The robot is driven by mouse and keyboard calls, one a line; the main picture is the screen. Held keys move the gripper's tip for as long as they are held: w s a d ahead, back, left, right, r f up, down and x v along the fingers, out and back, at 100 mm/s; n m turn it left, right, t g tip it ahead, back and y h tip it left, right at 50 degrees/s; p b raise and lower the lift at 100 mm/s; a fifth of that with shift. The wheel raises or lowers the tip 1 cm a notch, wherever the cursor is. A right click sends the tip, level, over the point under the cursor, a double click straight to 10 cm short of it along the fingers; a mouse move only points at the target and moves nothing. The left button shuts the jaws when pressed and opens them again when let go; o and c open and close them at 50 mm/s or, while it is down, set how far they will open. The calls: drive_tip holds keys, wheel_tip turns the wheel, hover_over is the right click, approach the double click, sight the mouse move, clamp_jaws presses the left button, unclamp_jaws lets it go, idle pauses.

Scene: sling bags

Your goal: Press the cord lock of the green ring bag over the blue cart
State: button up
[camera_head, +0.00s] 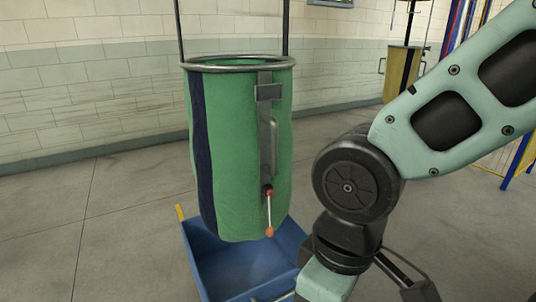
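The green ring bag (235,145) hangs upright in the middle left from two dark vertical straps. It has a grey metal ring (238,62) around its open top and a dark blue stripe (202,150). A grey buckle and strap run down its front. Below them hangs a short pale cord (269,211) with a red piece at each end; the upper one, at a dark fitting, may be the cord lock (268,189). The blue cart (212,265) is an open bin under the bag. My arm fills the right side; no gripper fingers show clearly.
A yellow-tan bag (399,72) hangs at the back right, near blue and yellow posts. A yellow bar (181,213) shows at the cart's left corner. The grey floor at left is clear, up to a pale brick wall.

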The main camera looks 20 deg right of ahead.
clamp_jaws()
idle(1.6)
